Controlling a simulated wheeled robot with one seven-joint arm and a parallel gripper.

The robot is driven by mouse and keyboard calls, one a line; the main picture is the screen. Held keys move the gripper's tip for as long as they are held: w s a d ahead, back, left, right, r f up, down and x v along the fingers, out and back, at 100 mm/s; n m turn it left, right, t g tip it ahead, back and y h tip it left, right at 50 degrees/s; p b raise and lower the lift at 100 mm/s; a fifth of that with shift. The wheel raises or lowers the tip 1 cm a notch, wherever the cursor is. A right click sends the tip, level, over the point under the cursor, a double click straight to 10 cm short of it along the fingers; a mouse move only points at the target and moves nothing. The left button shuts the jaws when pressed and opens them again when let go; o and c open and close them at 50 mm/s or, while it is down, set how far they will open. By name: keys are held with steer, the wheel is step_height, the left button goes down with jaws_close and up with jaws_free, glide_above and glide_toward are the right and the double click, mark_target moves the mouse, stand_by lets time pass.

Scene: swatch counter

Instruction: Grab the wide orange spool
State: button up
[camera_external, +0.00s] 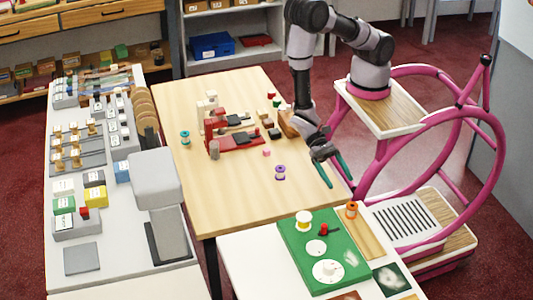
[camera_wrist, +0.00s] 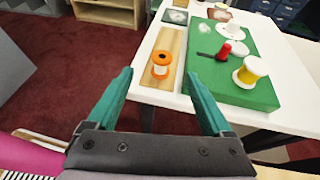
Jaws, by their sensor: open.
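An orange spool (camera_wrist: 161,65) stands upright on a narrow wooden board (camera_wrist: 174,42) on the white table, seen in the wrist view. In the external view the same orange spool (camera_external: 351,209) stands near the table's back edge, right of the green mat. My gripper (camera_external: 338,169) is open and empty, with its teal fingers pointing down, above and behind the spool in the external view. The spool is fully visible there.
A green board (camera_external: 300,262) left of the spool holds a yellow-and-white spool (camera_external: 304,221) and a red piece (camera_external: 326,230). A purple spool (camera_external: 280,172) and a teal spool (camera_external: 185,137) stand on the wooden table (camera_external: 230,195). A pink frame (camera_external: 492,130) rises at right.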

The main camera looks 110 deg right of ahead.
mark_target(351, 204)
steer(key=x, duration=0.5)
steer(key=shift+x, duration=3)
steer(key=shift+w+d+f, duration=0.1)
steer(key=shift+w+f, duration=0.05)
jaws_close()
